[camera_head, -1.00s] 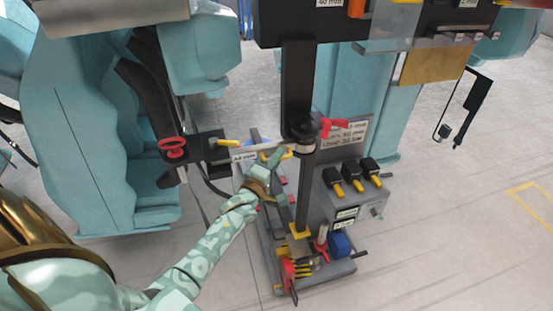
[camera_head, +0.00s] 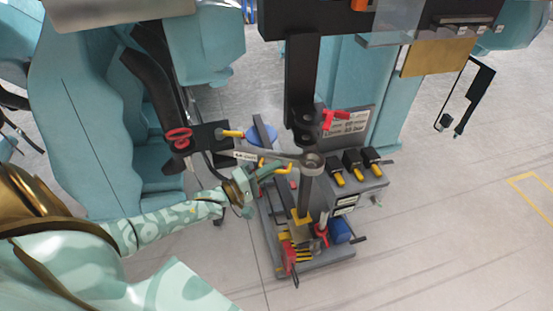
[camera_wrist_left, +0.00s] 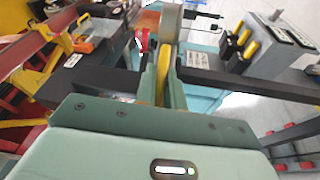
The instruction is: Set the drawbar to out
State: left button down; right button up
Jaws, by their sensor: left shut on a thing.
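The drawbar (camera_head: 285,158) is a grey bar with a round eye at its right end, over the dark post (camera_head: 308,190). A white label sits near its left end. My left gripper (camera_head: 281,170) is shut on a yellow handle (camera_head: 264,173) under the bar. In the left wrist view the yellow handle (camera_wrist_left: 166,80) stands between my left fingers (camera_wrist_left: 164,90), with a grey rounded part (camera_wrist_left: 172,18) beyond. The eye sits below and apart from the dark bracket (camera_head: 303,122). My fingers hide part of the handle. My right gripper is not in view.
A red ring (camera_head: 178,138) and a yellow pin (camera_head: 231,133) are on the dark plate at left. A red handle (camera_head: 334,118) is near the bracket. Several yellow-tipped black plugs (camera_head: 352,160) stand right of the post. Open floor (camera_head: 440,220) lies to the right.

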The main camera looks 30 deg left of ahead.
pick_arm(q)
jog(key=shift+s+f+m+g+h+b, duration=0.1)
jog(key=shift+s+m+g+h+b, duration=0.1)
jog(key=shift+s+m+g+h, duration=0.5)
jog(key=shift+s+m+g+h+b, duration=0.15)
jog(key=shift+s+m+g+h, duration=0.2)
jog(key=shift+s+h, duration=0.6)
jog(key=c, duration=1.5)
grip_release()
jog(key=shift+a, duration=0.1)
jog(key=b+v, duration=0.1)
jog(key=v, duration=1.5)
jog(key=shift+s+f, duration=0.1)
jog(key=shift+s, duration=0.1)
